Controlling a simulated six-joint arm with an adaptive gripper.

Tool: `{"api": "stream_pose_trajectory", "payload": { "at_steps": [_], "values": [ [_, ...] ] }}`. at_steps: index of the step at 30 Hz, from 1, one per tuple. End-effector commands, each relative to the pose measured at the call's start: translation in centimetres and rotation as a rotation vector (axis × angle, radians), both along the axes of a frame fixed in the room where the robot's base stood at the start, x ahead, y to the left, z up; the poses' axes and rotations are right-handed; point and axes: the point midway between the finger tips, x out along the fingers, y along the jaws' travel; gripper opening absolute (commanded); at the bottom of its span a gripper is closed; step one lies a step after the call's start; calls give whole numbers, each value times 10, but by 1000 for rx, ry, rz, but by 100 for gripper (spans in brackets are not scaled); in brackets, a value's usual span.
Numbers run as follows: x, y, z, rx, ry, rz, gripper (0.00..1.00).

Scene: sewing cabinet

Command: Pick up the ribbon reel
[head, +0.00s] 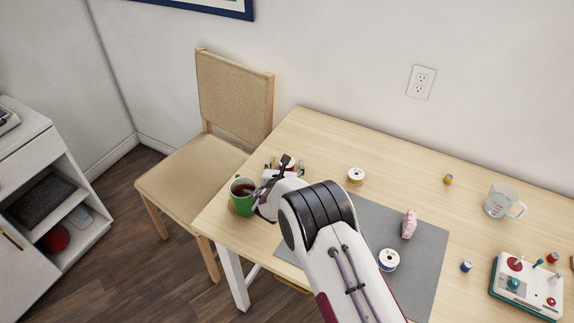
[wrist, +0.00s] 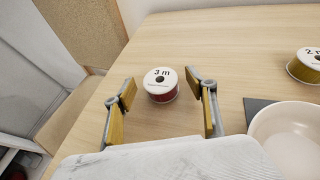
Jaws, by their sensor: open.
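A ribbon reel (wrist: 161,92) with white ends, red ribbon and a "3 m" label stands upright on the wooden table in the wrist view. In the head view the reel (head: 288,161) is partly hidden by my gripper (head: 277,167). In the wrist view my gripper (wrist: 162,80) is open, with one finger left of the reel and one right of it. The reel appears between or just beyond the fingertips, with a gap on both sides. Another reel (head: 356,176) with yellow ribbon stands to the right; it is labelled "2 m" in the wrist view (wrist: 305,68). A blue-ribbon reel (head: 388,260) is on the mat.
A green mug (head: 238,204) of dark drink stands close to my gripper. A pale bowl (wrist: 258,135) is right of my gripper, hidden in the head view. A grey mat (head: 428,250) bears a pink object (head: 409,224). A measuring cup (head: 497,204) stands at the right.

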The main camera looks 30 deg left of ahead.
Motion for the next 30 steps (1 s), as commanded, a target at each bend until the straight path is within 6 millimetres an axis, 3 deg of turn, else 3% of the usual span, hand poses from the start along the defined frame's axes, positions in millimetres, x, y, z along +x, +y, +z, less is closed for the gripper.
{"api": "stream_pose_trajectory", "payload": {
  "at_steps": [9, 27, 30],
  "values": [
    [15, 5, -7, 0, 1, 0, 56],
    [17, 6, -8, 0, 1, 0, 56],
    [17, 6, -8, 0, 1, 0, 33]
  ]
}}
